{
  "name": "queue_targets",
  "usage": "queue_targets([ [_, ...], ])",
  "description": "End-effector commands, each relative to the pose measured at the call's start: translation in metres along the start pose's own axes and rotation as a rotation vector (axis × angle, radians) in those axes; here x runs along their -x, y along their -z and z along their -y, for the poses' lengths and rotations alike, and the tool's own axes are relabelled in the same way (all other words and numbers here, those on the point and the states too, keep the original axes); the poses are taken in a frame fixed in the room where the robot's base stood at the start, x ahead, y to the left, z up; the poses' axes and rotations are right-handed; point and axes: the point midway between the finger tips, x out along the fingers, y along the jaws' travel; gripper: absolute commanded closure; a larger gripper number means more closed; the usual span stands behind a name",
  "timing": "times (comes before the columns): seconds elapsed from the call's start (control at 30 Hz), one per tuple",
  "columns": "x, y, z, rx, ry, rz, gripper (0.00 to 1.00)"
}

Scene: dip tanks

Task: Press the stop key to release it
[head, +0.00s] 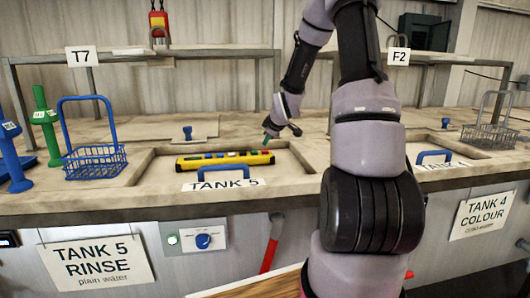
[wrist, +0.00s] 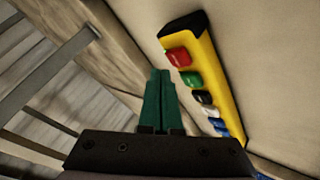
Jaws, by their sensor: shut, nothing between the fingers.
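A yellow pendant (head: 225,161) with black ends and a row of coloured keys lies on the lid of tank 5. In the wrist view the pendant (wrist: 213,70) shows a red key (wrist: 179,57) nearest its black end, then green, black, white and blue keys. No lettering on the keys is readable; the red one looks like the stop key. My gripper (head: 267,138) is above the pendant's right end. In the wrist view its green fingers (wrist: 160,76) are together and empty, with the tips just beside the red key. I cannot tell whether they touch it.
A blue wire basket (head: 95,160) and green and blue posts stand at the left. A blue handle (head: 223,172) is in front of the pendant. A grey wire basket (head: 490,135) stands at the far right. Shelves run along the back.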

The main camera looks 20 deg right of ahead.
Motion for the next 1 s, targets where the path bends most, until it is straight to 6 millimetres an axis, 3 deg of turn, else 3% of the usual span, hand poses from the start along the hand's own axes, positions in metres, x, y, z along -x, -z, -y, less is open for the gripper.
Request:
queue_targets([
  [0.43,0.029,0.021,-0.022,-0.001,-0.003,0.0,1.0],
  [1.0,0.031,0.023,-0.023,0.0,-0.001,0.0,1.0],
])
